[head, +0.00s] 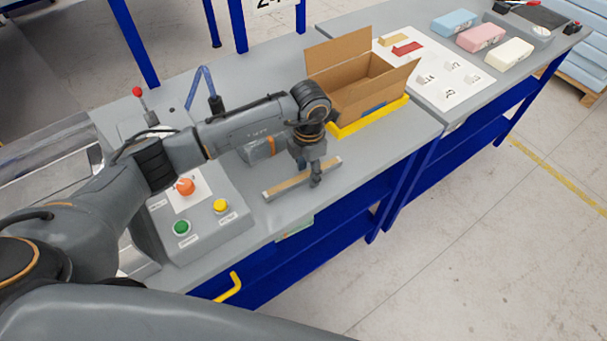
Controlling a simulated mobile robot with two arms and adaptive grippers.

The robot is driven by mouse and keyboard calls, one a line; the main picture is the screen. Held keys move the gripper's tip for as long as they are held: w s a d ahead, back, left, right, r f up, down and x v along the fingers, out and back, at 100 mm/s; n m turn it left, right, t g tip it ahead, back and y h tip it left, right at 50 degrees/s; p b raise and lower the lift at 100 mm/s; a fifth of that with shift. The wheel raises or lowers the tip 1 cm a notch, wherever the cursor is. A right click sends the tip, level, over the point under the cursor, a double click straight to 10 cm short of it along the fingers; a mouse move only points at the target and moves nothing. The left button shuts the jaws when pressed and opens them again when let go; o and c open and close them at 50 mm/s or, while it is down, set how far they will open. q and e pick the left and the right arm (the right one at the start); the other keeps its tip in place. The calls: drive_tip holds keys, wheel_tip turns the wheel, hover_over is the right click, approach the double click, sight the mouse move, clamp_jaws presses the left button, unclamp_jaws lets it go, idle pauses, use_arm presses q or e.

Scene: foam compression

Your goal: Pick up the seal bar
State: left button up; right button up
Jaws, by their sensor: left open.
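The seal bar (285,187) is a long, thin grey bar with a tan strip along it. It lies on the grey bench top (385,144), slanting up to the right, close to the bench's front edge. The far finger is partly hidden, and I cannot tell whether the fingers touch the bar. My right gripper is not in view.
A control box with orange, green (182,228) and yellow (221,206) buttons stands left of the bar. An open cardboard box (345,92) sits in a yellow holder (372,119) behind to the right. Coloured foam blocks (481,37) lie on the farther bench.

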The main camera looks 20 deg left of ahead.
use_arm(q)
drive_tip(key=shift+r, duration=0.1)
clamp_jaws()
